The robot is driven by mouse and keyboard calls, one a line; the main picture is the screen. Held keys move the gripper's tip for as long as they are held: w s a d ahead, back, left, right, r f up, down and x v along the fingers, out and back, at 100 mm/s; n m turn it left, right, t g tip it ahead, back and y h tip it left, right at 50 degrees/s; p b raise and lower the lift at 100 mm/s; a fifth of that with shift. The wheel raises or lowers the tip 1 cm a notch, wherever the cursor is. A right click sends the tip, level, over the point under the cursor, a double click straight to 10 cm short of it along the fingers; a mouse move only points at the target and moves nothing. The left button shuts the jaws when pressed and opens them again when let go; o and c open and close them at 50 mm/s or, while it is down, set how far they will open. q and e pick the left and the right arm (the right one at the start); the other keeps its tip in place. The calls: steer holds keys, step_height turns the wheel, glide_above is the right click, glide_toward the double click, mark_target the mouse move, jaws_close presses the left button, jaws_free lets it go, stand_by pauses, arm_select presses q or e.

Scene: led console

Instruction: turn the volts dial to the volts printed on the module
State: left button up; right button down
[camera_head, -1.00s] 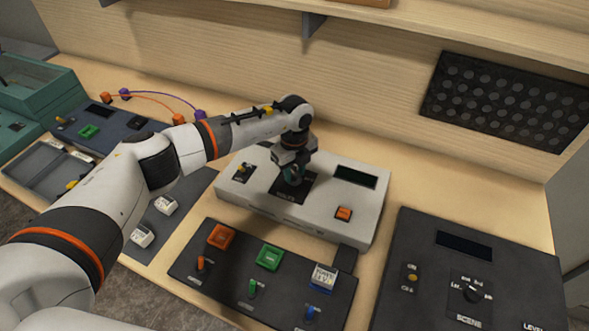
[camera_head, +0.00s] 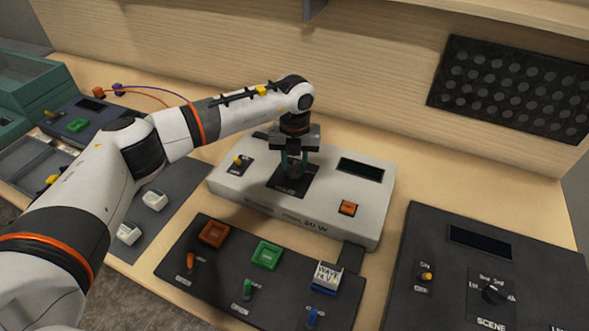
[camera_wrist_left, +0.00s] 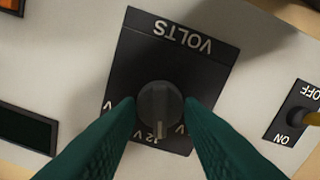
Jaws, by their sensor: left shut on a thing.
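The volts dial (camera_wrist_left: 158,98) is a dark round knob on a black VOLTS plate (camera_wrist_left: 190,65) on the white power unit (camera_head: 230,184). My left gripper (camera_wrist_left: 158,108) points down with its teal fingers shut on the dial, one on each side; it also shows in the head view (camera_head: 295,170). The dial's pale pointer mark is at the bottom of the wrist view, by a label that appears to read 12 V. Fingers partly cover the other labels. The module (camera_head: 326,277), white-topped with a blue base, sits on the black panel; it reads WAVE, its number too small to tell.
The unit also bears a yellow on/off switch (camera_head: 239,161), a dark display (camera_head: 361,169) and an orange button (camera_head: 347,208). The black panel (camera_head: 215,270) in front has red and green sockets and several small levers. A scene console (camera_head: 440,240) stands at right.

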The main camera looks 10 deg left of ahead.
mark_target(295, 166)
arm_select(q)
steer(key=m+b, duration=0.4)
steer(key=shift+f+m, duration=0.15)
steer(key=shift+m, duration=0.15)
steer(key=m+b, duration=0.3)
steer(key=shift+w+m, duration=0.1)
steer(key=shift+m, duration=0.3)
steer(key=m+b, duration=0.2)
steer(key=m, duration=0.1)
steer(key=shift+r+m+b, duration=0.15)
steer(key=shift+m+b, duration=0.2)
steer(key=shift+m, duration=0.7)
steer(key=shift+r+m+b, duration=0.1)
steer(key=shift+m+b, duration=0.25)
steer(key=shift+m, duration=0.7)
steer(key=o, duration=1)
step_height(295, 166, up, 12)
steer(key=b, duration=0.1)
steer(key=shift+b, duration=0.3)
